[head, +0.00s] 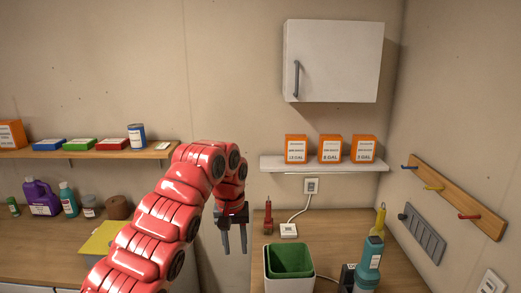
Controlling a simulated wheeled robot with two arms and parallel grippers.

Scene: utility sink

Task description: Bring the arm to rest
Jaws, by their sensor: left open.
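My left arm is red and rises from the bottom left, bending over at its top. My left gripper (234,248) hangs from it, pointing down, with its two dark fingers apart and nothing between them. It appears in front of the wall and the counter's left end, left of the green-lined bin. I cannot tell its exact height above the counter. My right gripper is not in view.
A white bin with a green liner (290,259) and a teal bottle (369,263) stand on the right counter (330,230). Orange boxes (330,149) sit on a white shelf below a closed cabinet (334,60). Bottles (40,198) stand on the left counter.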

